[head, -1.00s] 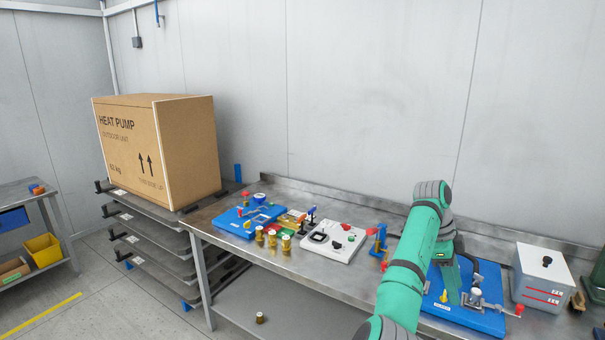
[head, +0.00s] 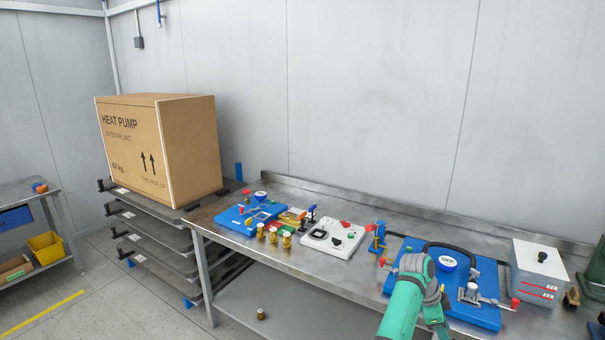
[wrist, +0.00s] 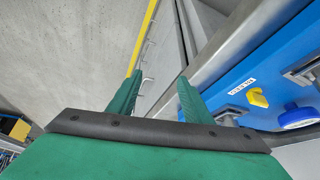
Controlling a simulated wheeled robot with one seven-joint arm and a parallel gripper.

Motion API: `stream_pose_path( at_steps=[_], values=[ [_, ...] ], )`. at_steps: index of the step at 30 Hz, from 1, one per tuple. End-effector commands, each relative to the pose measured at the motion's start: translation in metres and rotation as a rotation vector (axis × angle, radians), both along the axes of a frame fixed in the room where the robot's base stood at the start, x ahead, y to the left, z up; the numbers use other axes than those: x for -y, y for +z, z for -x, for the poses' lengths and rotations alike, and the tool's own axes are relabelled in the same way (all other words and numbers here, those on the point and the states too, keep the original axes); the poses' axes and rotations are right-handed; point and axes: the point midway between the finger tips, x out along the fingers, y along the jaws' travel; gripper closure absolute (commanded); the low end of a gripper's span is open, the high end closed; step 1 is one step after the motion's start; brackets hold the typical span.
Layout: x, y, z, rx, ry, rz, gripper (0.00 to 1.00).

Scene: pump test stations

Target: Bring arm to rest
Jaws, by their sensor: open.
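My green arm (head: 403,305) reaches in from the bottom of the head view, in front of the right blue test board. In the wrist view my gripper (wrist: 158,90) is open, with two green fingers apart and nothing between them. Beyond the fingers are the bench edge and the floor. The blue board (wrist: 240,75) lies to the right of the fingers, apart from them, with a yellow knob (wrist: 258,97) on it. In the head view my arm hides part of the right board (head: 480,314).
The right board carries a blue-rimmed gauge (head: 447,263), a black hose and a red-ended lever. A grey box (head: 539,272) stands to its right. A white panel (head: 333,239), several brass fittings (head: 273,236) and another blue board (head: 237,219) are farther left. A heat pump carton (head: 160,150) stands on a rack.

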Motion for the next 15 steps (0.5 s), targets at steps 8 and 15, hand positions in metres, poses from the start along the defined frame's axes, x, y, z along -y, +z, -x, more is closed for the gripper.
stream_pose_path(
  at_steps=[8, 15],
  values=[
    [-0.009, -0.112, 0.025, 0.0, 0.228, 0.096, 0.55],
    [-0.029, -0.186, 0.056, 0.006, 0.438, 0.18, 0.55]
  ],
)
